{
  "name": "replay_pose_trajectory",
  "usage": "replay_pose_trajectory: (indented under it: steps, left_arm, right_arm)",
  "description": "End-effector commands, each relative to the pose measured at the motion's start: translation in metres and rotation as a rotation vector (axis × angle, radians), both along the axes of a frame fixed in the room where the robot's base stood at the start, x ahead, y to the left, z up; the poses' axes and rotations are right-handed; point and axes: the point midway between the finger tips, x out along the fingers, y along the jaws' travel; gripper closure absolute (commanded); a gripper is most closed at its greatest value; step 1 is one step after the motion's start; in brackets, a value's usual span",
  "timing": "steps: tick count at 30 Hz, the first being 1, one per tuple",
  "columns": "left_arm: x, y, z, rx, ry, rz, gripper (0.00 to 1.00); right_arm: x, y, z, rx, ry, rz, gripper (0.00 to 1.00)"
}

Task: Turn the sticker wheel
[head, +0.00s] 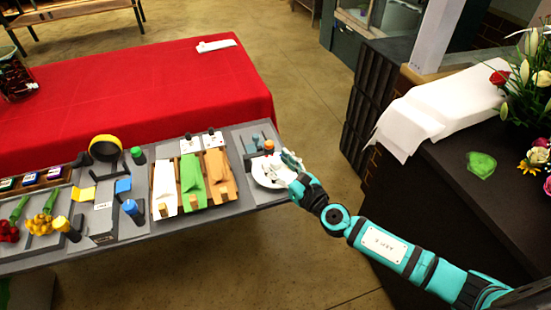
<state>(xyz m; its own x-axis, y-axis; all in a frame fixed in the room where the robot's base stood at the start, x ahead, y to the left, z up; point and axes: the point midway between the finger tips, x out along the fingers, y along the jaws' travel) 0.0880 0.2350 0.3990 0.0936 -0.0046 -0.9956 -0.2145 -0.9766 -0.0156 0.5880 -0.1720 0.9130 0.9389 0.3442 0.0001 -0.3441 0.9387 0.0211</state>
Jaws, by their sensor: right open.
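The sticker wheel, which I take to be the white round disc (264,178), lies at the right end of the grey station table. Several small pale shapes show on it, too small to read. My right gripper (290,162) is at the disc's right edge, with its fingers open. It covers part of the disc's right side. I cannot tell whether the fingers touch it. My left gripper is not in view.
Left of the disc are trays with white, green and orange wraps (192,178). A tape roll (105,148), bottles and flower bunches stand farther left. A red-covered table (150,95) is behind. A dark counter with flowers (440,180) is at right.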

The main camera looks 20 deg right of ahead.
Motion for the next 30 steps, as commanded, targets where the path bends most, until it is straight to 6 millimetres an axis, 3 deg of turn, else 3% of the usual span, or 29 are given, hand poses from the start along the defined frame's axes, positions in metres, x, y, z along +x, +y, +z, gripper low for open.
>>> replay_pose_trajectory:
  steps: [4,13,25,30]
  left_arm:
    - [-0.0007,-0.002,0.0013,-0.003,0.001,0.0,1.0]
    - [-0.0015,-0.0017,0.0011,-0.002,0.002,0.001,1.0]
    - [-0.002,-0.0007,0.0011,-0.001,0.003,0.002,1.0]
    - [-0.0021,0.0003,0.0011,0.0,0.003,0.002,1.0]
  right_arm:
    - [0.0102,0.0039,0.0,0.001,0.0,0.0,0.49]
    - [0.0119,0.0048,-0.0002,0.001,0.001,0.001,0.49]
    - [0.0116,0.0046,-0.0002,0.001,0.001,0.001,1.0]
    - [0.0115,0.0046,-0.0003,0.001,0.001,0.001,1.0]
